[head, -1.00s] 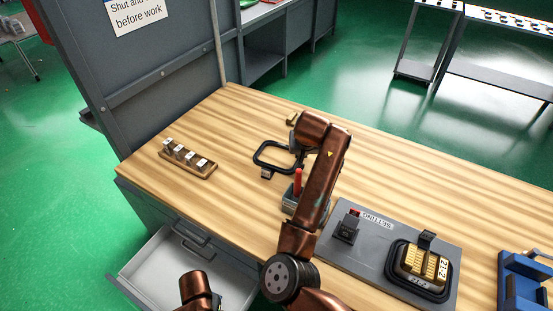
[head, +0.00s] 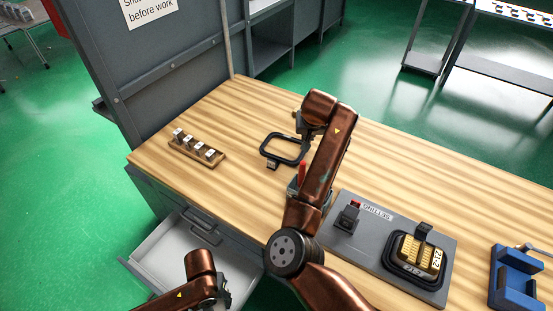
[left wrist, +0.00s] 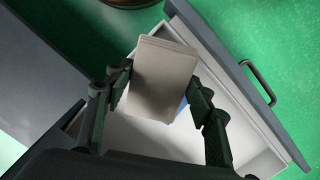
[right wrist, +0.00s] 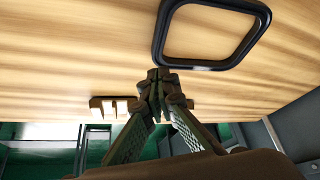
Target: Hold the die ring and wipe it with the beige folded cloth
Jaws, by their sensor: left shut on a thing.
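The die ring (head: 285,149), a black rounded rectangular frame with a small tab, lies on the wooden table. It also shows at the top of the right wrist view (right wrist: 210,62). The beige folded cloth (left wrist: 163,78) is between the fingers of my left gripper (left wrist: 165,95), which is shut on it above the open drawer. In the head view the left gripper is mostly cut off at the bottom. My right gripper (right wrist: 163,80) has its fingertips together with nothing between them, beside the ring and not holding it.
The open drawer (head: 150,250) sticks out at the table's front left. A wooden rack (head: 183,153) with several pale blocks stands left of the ring. A container with a red-handled item (head: 302,172), a grey setting plate (head: 345,248) and a blue fixture (head: 515,280) are to the right.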

